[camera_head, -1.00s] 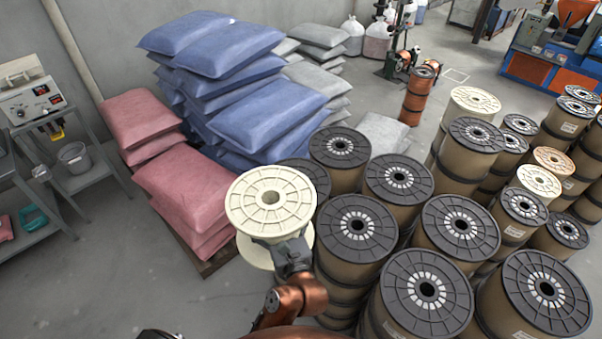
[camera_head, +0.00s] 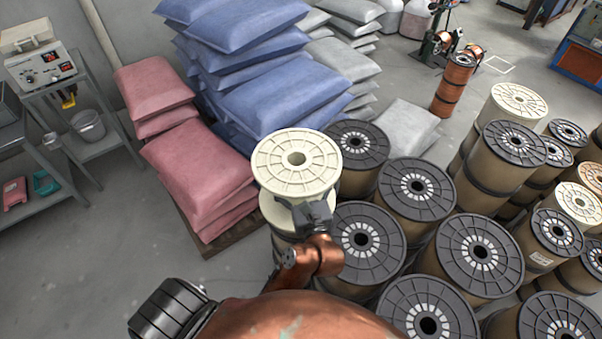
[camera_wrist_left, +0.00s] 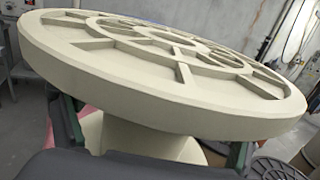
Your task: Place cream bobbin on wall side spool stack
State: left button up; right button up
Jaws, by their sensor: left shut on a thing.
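The cream bobbin (camera_head: 297,160) is a wide ribbed disc on top with a second cream flange below, roughly upright. My left gripper (camera_head: 312,213) is shut on it from the near side, and the bobbin fills the left wrist view (camera_wrist_left: 160,95). The bobbin hangs over the left, wall side edge of the spool group. It mostly hides what is beneath; I cannot tell whether it touches anything there. Black-topped spools stand close by, one behind it to the right (camera_head: 372,141) and one in front to the right (camera_head: 383,238). My right gripper is not in view.
Pink sacks (camera_head: 200,172) on a pallet stand left of the bobbin, blue sacks (camera_head: 262,90) behind it. More spool stacks, some cream-topped (camera_head: 519,101), fill the right. A grey bench (camera_head: 60,160) stands at far left. Floor is clear at lower left.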

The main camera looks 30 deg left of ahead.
pick_arm(q)
jog(key=w+a+f, duration=0.2)
jog(key=w, duration=0.1)
jog(key=w+a+f, duration=0.2)
jog(key=w+f, duration=0.1)
jog(key=w+a+f, duration=0.2)
jog(key=w, duration=0.1)
jog(key=shift+w+f+p, duration=0.3)
jog(key=shift+w+p, duration=0.05)
jog(key=shift+w, duration=0.05)
jog(key=shift+w+a+f, duration=0.25)
jog(key=shift+w+f, duration=0.2)
jog(key=shift+f, duration=0.25)
notch_tip(320, 180, down, 3)
jog(key=shift+r, duration=0.1)
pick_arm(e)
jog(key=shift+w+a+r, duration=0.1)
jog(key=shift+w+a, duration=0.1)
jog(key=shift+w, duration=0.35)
pick_arm(q)
jog(key=shift+f, duration=0.2)
jog(key=shift+f, duration=0.15)
jog(key=o, duration=2)
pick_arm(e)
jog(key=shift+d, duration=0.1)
